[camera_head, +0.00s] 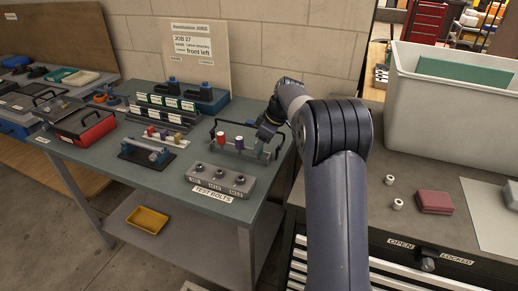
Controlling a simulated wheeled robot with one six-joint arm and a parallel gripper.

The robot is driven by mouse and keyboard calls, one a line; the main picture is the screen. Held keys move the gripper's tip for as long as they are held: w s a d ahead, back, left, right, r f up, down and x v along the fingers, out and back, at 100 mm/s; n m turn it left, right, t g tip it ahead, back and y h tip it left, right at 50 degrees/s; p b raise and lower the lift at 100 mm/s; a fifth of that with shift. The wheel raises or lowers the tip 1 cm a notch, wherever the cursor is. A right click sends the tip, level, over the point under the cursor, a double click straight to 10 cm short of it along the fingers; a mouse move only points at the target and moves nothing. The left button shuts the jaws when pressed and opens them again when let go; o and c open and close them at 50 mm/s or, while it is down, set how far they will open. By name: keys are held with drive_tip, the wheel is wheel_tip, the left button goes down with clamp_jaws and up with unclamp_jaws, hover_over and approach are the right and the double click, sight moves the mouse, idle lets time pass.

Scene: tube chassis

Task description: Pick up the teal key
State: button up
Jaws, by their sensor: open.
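A small teal-green upright piece (259,148), which looks like the teal key, stands at the right end of a small rack on the grey-green table (180,178). A red piece (221,138) and a purple piece (239,142) stand to its left in the same rack. My gripper (266,133) is dark and points down just above and beside the teal piece. It is open, with no object visible in it. The fingertips are small here, and I cannot tell whether they touch the piece or are around it.
A grey block labelled TEST BOLTS (221,180) sits in front of the rack. A second small rack (158,138) and a red case (85,128) lie to the left. A large grey bin (450,110) stands on the right bench.

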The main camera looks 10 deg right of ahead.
drive_tip(key=x, duration=0.4)
drive_tip(key=shift+f, duration=0.15)
drive_tip(key=shift+c, duration=0.4)
drive_tip(key=c, duration=1)
